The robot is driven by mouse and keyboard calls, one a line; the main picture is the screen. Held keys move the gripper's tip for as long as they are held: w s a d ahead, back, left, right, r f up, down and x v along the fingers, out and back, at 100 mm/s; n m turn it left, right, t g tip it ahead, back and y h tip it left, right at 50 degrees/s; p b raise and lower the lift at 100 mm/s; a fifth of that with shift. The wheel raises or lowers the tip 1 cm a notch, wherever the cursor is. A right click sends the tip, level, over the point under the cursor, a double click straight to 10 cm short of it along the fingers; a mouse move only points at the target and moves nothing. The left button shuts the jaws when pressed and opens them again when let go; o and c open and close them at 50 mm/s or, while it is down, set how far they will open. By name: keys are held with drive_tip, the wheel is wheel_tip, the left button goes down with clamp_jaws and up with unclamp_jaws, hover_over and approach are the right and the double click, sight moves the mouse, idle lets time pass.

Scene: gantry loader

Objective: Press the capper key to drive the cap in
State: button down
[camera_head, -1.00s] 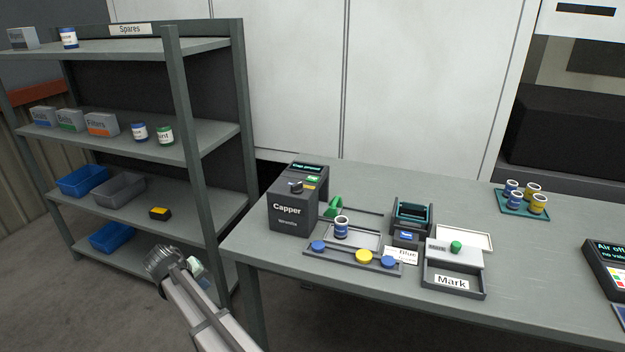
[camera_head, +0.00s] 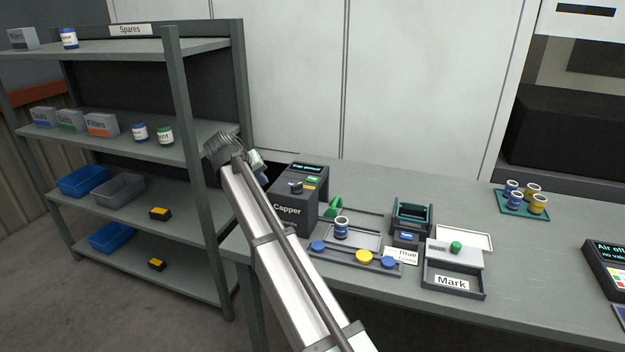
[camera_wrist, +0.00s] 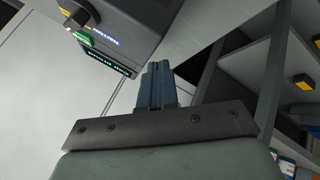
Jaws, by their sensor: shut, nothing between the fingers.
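The dark grey capper (camera_head: 291,219) stands at the left end of the bench. Its sloped top carries a lit display (camera_head: 306,168), a green key (camera_head: 312,180) and a dark knob (camera_head: 296,187). A blue jar with a white top (camera_head: 341,229) stands just right of the capper. My gripper (camera_head: 259,168) is up and to the left of the capper, apart from it; its fingertips are hard to make out there. In the wrist view my gripper's fingers (camera_wrist: 155,76) are shut together and empty. The capper's green key (camera_wrist: 84,38) and display (camera_wrist: 110,63) show at upper left there.
A spares shelf (camera_head: 190,200) stands left of the bench, close to my arm. A Mark unit (camera_head: 453,283) stands further right. Bare bench (camera_head: 545,265) lies right of that.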

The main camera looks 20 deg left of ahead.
sight(310, 179)
drive_tip(key=w+d+r+m+h, duration=0.1)
drive_tip(key=w+d+r+m, duration=0.1)
drive_tip(key=w+d+r, duration=0.7)
drive_tip(key=d+r, duration=0.1)
drive_tip(key=d, duration=0.2)
drive_tip(key=shift+d+m+t, duration=0.25)
drive_tip(key=shift+m+t, duration=0.05)
drive_tip(key=shift+f, duration=4.35)
drive_tip(key=shift+f, duration=0.15)
drive_tip(key=shift+f, duration=0.25)
drive_tip(key=shift+f, duration=0.4)
drive_tip(key=shift+r, duration=0.8)
